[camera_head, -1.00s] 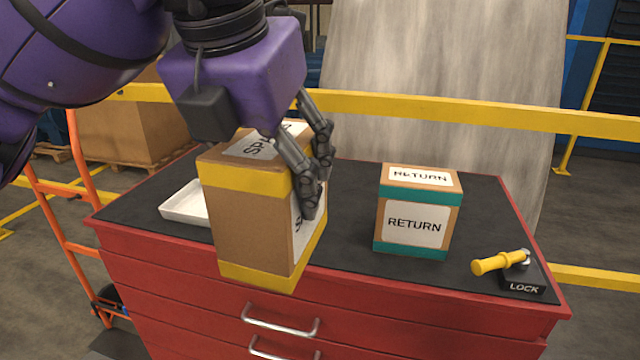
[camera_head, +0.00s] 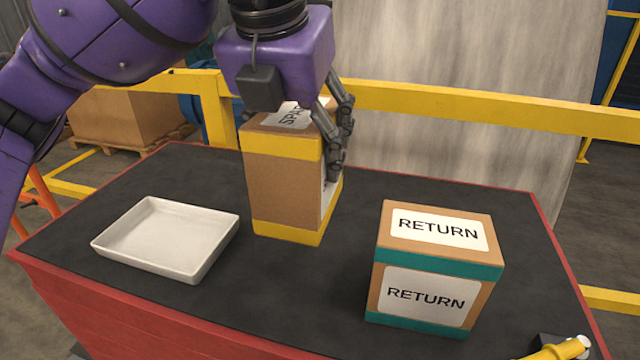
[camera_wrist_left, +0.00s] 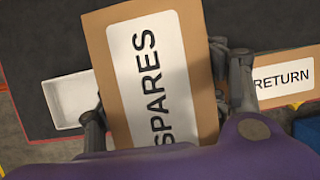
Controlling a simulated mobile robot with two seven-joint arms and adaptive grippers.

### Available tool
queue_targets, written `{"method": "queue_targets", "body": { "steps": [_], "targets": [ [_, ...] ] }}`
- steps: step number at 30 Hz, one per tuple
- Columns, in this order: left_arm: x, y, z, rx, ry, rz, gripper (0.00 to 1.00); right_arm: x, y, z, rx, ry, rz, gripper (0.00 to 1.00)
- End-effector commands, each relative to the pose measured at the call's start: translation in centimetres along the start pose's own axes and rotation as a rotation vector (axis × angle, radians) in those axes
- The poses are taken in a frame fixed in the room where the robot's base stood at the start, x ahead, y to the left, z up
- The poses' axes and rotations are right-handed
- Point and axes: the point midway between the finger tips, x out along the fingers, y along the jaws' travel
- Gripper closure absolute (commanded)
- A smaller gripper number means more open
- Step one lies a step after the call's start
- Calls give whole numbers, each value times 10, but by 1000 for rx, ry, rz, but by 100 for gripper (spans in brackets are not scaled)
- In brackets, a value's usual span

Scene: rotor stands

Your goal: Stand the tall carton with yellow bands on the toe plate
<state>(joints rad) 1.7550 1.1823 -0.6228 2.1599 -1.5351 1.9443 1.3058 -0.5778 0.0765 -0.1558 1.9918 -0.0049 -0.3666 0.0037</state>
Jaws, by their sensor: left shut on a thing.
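The tall carton with yellow bands (camera_head: 283,184) is upright above the black top of the red cabinet, right of the white tray. I cannot tell whether its base touches the top. My left gripper (camera_head: 335,150) is shut on it near its upper part. One side of the grip is hidden in the head view. In the left wrist view the carton's SPARES label (camera_wrist_left: 153,75) lies between the fingers. An orange hand-truck frame (camera_head: 42,198) shows at the left edge of the head view. I cannot make out its toe plate. My right gripper is not in view.
A white tray (camera_head: 228,232) sits on the cabinet top (camera_head: 270,300). A teal-banded RETURN carton (camera_head: 436,262) stands to the right. A yellow-handled lock lever (camera_head: 562,350) is at the lower right corner. A yellow rail (camera_head: 440,102) runs behind.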

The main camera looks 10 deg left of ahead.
Motion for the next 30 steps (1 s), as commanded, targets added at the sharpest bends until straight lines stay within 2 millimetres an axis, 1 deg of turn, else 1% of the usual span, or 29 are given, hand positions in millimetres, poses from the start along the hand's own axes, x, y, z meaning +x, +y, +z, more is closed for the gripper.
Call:
{"method": "queue_targets", "body": {
  "steps": [1, 5, 9, 12, 20, 24, 27, 30],
  "targets": [
    [9, -2, 9, -4, 3, -2, 83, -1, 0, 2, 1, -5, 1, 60],
    [32, -5, 32, -3, 1, 0, 83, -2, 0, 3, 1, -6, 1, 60],
    [62, -7, 41, 0, 0, 0, 83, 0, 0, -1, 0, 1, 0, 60],
    [74, -8, 45, -1, -1, 0, 83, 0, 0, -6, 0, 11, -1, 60],
    [90, -9, 50, 0, -2, 0, 83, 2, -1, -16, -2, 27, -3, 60],
    [111, -10, 56, -1, 0, 0, 83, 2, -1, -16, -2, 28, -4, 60],
    [126, -10, 47, 0, -1, 1, 83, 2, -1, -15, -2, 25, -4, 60],
    [134, -10, 44, 1, -4, -1, 83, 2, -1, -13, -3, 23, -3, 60]
  ]
}}
